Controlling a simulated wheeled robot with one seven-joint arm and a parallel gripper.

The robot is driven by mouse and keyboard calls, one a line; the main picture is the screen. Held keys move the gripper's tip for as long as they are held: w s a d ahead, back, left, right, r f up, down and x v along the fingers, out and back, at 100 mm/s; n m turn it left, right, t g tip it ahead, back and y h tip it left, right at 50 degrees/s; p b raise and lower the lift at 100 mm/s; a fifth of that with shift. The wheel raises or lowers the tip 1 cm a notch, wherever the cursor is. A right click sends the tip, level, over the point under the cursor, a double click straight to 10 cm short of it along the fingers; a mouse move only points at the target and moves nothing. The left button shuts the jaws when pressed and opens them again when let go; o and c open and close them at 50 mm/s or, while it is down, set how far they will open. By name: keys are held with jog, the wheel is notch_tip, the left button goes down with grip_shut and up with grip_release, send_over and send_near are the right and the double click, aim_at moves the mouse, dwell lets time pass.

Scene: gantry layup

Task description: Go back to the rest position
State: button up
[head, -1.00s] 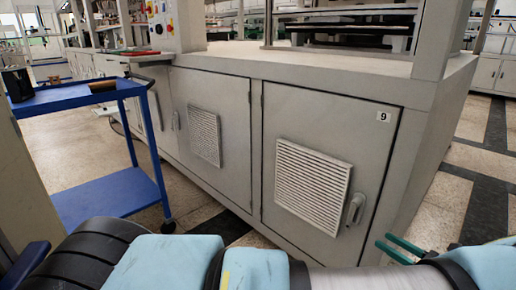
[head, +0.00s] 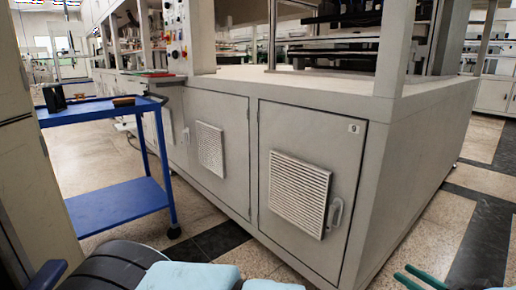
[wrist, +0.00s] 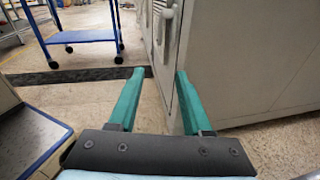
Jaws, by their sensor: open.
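My gripper (wrist: 156,76) is open in the wrist view, its two green fingers apart with nothing between them. It points over the speckled floor toward the lower edge of the grey cabinet. In the head view only the green fingertips of my gripper (head: 420,275) show at the bottom right, in front of the cabinet; the rest is cut off by the frame edge. Light blue padded parts of my arm cross the bottom of the head view.
A grey machine cabinet (head: 385,215) with vented doors and a number 9 label fills the middle and right. A blue cart (head: 118,205) stands at the left and also shows in the wrist view (wrist: 80,37). Floor is clear at the right (head: 420,235).

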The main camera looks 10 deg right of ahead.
jog(key=w+a+r+n+g+y, duration=0.1)
jog(key=w+a+r+n+g, duration=0.2)
jog(key=w+a+n+g, duration=0.5)
jog(key=w+a+r+n+g+y, duration=0.15)
jog(key=w+a+n+g, duration=0.25)
jog(key=w+a, duration=0.85)
jog(key=s+a+r+n+g+h, duration=0.1)
jog(key=s+a+r+n+h, duration=0.25)
jog(key=a+n, duration=0.45)
jog(key=s+a+r+n+g+h, duration=0.1)
jog(key=s+a+r+n+h, duration=0.3)
jog(key=a, duration=0.8)
jog(key=s+a+r+n+h, duration=0.2)
jog(key=a+r+n, duration=0.2)
jog(key=a+n, duration=0.45)
notch_tip(320, 180, up, 26)
jog(key=a+m+p, duration=0.1)
jog(key=a+p, duration=0.1)
jog(key=p, duration=2.3)
jog(key=shift+p, duration=0.35)
jog(key=shift+m, duration=0.25)
